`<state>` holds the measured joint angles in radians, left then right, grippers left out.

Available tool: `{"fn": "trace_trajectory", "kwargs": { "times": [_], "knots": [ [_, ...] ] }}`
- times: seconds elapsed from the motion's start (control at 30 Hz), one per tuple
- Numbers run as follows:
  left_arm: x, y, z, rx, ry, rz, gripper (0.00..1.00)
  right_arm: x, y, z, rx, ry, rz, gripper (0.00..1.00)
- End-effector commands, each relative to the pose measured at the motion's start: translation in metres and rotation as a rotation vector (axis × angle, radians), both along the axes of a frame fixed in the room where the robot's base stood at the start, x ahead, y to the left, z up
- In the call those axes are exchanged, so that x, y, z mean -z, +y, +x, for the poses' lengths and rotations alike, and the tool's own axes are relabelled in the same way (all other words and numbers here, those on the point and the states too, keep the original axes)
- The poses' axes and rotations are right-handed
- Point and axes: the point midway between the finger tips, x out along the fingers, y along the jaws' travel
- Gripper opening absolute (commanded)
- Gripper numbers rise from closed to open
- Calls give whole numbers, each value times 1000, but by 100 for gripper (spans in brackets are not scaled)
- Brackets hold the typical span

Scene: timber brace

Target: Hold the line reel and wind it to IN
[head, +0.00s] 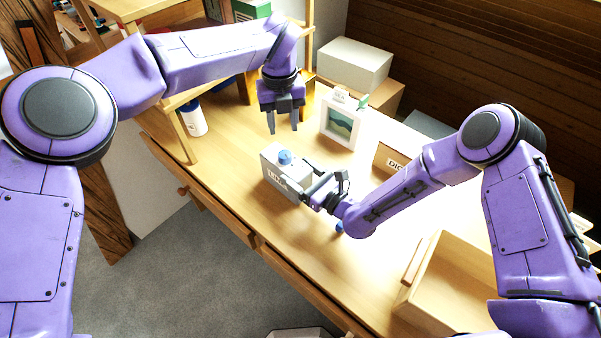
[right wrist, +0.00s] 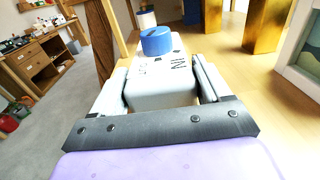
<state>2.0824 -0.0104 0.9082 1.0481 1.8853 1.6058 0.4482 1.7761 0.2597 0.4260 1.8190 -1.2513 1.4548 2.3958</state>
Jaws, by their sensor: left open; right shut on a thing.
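The line reel is a light grey box (head: 272,172) with a blue knob (head: 285,157) on top, standing on the wooden desk. My right gripper (head: 312,187) is shut on the grey box from its right side. In the right wrist view the box (right wrist: 160,88) sits between the two fingers (right wrist: 163,95), with the blue knob (right wrist: 156,41) above and dark marks on its top face. My left gripper (head: 283,128) is open and empty, pointing down above the desk behind the box, apart from the knob.
A picture frame (head: 340,122) stands behind the box to the right. A white bottle with a blue lid (head: 192,118) stands at the back left. A wooden box (head: 452,285) is at the front right. The desk's front edge (head: 222,222) runs close by the reel.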

Motion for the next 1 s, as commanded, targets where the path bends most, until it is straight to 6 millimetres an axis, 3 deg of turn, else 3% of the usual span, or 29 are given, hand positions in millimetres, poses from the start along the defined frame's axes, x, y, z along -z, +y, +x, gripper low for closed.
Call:
{"fn": "trace_trajectory", "kwargs": {
  "times": [0.37,0.47,0.53,0.67,0.9,1.0],
  "knots": [
    [0,0,0,0,0,0,43,0,0,0,1,0,0,38],
    [-1,-2,1,1,-5,0,64,0,0,0,1,0,0,38],
    [-4,-2,2,-62,-5,-1,64,0,0,0,1,0,0,38],
    [-9,-2,5,-350,-2,-4,64,0,0,0,1,0,0,38],
    [-19,-1,6,-1108,18,4,64,0,0,0,0,0,0,38],
    [-21,0,6,-1350,24,10,64,0,0,0,0,0,0,38]
  ]
}}
